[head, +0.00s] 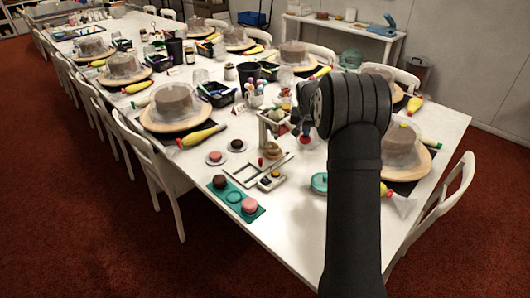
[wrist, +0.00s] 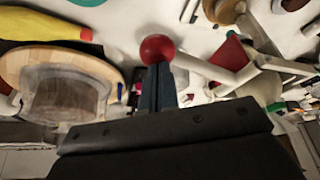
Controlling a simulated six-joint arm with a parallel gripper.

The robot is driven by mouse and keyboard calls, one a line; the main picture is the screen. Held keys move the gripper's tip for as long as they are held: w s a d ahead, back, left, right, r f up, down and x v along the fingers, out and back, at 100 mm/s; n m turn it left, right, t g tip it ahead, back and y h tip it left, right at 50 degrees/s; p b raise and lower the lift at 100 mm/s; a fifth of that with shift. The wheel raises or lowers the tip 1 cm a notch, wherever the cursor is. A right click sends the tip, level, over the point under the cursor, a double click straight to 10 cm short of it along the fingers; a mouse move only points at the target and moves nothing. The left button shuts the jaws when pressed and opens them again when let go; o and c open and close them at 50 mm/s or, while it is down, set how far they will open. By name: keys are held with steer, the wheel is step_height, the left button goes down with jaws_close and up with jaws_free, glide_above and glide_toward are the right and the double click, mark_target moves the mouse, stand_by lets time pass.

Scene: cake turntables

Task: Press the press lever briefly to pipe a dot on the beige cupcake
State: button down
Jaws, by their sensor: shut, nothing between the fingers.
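The press (head: 268,128) is a pale stand on the white table. Its lever ends in a red ball (head: 305,140), just left of my arm's end. In the wrist view the red ball (wrist: 157,48) sits on a white lever rod (wrist: 203,68) that runs right to a red and white part of the press. My gripper (wrist: 157,72) is shut and empty, its fingertips at the ball's lower edge; I cannot tell whether they touch it. A small beige item under the press, probably the beige cupcake (head: 273,149), is partly hidden; its top is too small to read.
Left of the press are small plates with a pink treat (head: 215,157) and a dark one (head: 236,145). A white tray (head: 243,175) and a teal mat (head: 232,197) lie in front. Covered cakes on turntables (head: 176,118) and yellow piping bags (head: 203,134) surround them.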

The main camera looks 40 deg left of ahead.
mark_target(306, 138)
steer(key=shift+f, duration=1.85)
steer(key=shift+r, duration=0.1)
step_height(306, 138, up, 9)
stand_by(0.6)
